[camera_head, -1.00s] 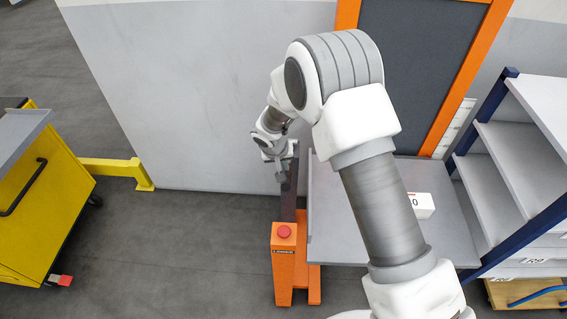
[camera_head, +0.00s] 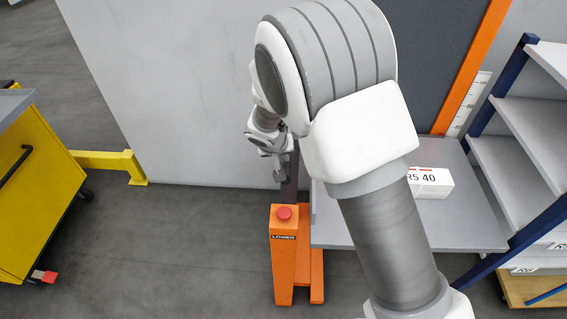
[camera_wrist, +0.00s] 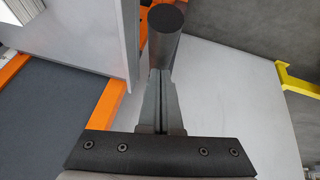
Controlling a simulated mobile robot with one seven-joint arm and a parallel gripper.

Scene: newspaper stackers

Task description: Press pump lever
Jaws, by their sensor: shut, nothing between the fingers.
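An orange lift unit (camera_head: 284,255) with a red button (camera_head: 284,213) stands on the floor, with a dark upright post (camera_head: 290,180) behind it. In the wrist view, a dark grey round bar (camera_wrist: 164,45), which looks like the pump lever, has its flat end facing the camera. My gripper (camera_wrist: 160,80) is shut and empty, its fingertips just below this bar in the picture. I cannot tell whether they touch it. In the head view, my gripper (camera_head: 278,178) is beside the post, partly behind my arm. The lever cannot be made out there.
A grey platform (camera_head: 345,235) extends right of the lift and bears a white labelled box (camera_head: 432,185). Blue-framed shelves (camera_head: 515,130) stand at the right. A yellow cart (camera_head: 45,190) and yellow barrier (camera_head: 105,160) are at the left. The floor between cart and lift is clear.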

